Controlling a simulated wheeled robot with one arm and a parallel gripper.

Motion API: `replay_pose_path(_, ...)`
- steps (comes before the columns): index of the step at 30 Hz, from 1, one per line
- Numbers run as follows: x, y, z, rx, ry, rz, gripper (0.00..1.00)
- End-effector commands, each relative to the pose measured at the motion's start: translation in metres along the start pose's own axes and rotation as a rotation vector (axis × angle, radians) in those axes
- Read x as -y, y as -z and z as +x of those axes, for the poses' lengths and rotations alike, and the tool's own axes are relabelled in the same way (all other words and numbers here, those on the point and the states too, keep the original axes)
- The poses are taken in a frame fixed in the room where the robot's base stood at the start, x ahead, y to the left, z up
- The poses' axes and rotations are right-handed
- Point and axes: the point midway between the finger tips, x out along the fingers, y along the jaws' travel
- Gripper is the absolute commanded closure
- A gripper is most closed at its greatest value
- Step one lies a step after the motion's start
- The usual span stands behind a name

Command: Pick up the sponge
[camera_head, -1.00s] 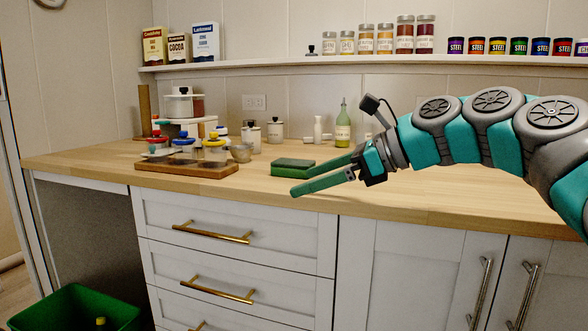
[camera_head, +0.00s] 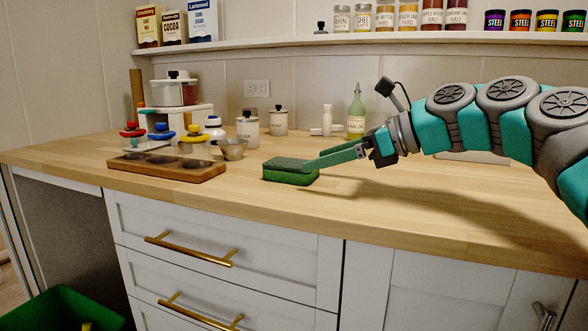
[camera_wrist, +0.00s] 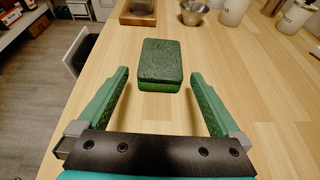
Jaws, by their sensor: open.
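The green sponge (camera_head: 290,172) lies flat on the wooden counter, with a darker top and a brighter green lower layer. My gripper (camera_head: 318,160) is open beside it, on its right in the head view. In the wrist view the sponge (camera_wrist: 161,65) lies ahead of my gripper (camera_wrist: 160,95), centred between the lines of the two green fingers. The fingertips are just short of its near side, and nothing is held. In the head view one finger partly overlaps the sponge's right end, and the other finger is hard to make out.
A wooden holder (camera_head: 165,172) with colour-topped items stands left of the sponge, with a metal bowl (camera_head: 232,150) behind it. White canisters (camera_head: 248,130) and a green bottle (camera_head: 356,115) stand at the back. The counter (camera_head: 400,210) is clear at the front right.

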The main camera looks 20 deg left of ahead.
Motion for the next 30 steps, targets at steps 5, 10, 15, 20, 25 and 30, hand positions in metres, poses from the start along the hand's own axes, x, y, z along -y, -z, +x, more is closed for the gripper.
replay_pose_path(5,0.000,0.000,0.019,0.000,-0.003,0.000,0.00)
replay_pose_path(10,0.001,-0.002,0.043,0.000,-0.002,-0.001,0.00)
replay_pose_path(15,0.001,-0.002,0.061,0.000,-0.002,-0.001,0.00)
replay_pose_path(20,0.002,-0.003,0.065,0.001,0.001,-0.001,0.00)
replay_pose_path(25,0.002,-0.003,0.064,0.001,0.001,-0.001,0.05)
replay_pose_path(30,0.002,-0.003,0.064,0.001,0.001,-0.001,0.24)
